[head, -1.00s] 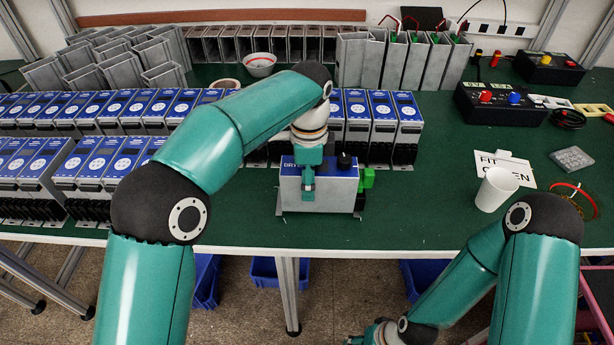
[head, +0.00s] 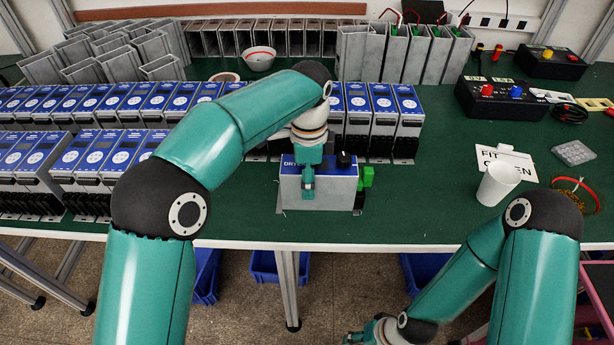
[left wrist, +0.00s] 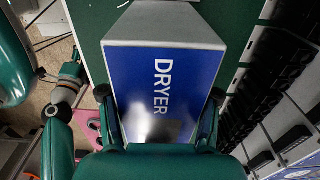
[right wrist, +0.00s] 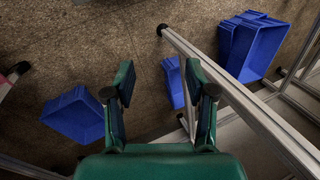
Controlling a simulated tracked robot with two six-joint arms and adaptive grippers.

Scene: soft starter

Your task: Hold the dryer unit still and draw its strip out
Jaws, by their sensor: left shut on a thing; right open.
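The dryer unit (head: 325,190) is a grey box with a blue label, standing near the table's front edge in the head view. A black knob (head: 344,160) is on its top and a green block, perhaps the strip (head: 367,176), shows at its right side. My left gripper (head: 308,190) is shut on the dryer unit from above. In the left wrist view its fingers (left wrist: 160,110) clasp both sides of the unit, whose blue face reads DRYER. My right gripper (right wrist: 160,95) is open and empty, low in front of the table, over the floor.
Rows of blue-topped units (head: 90,150) fill the left and middle of the table (head: 440,200). Blue bins (right wrist: 75,115) and table legs (right wrist: 230,85) are below. The green top right of the unit is clear.

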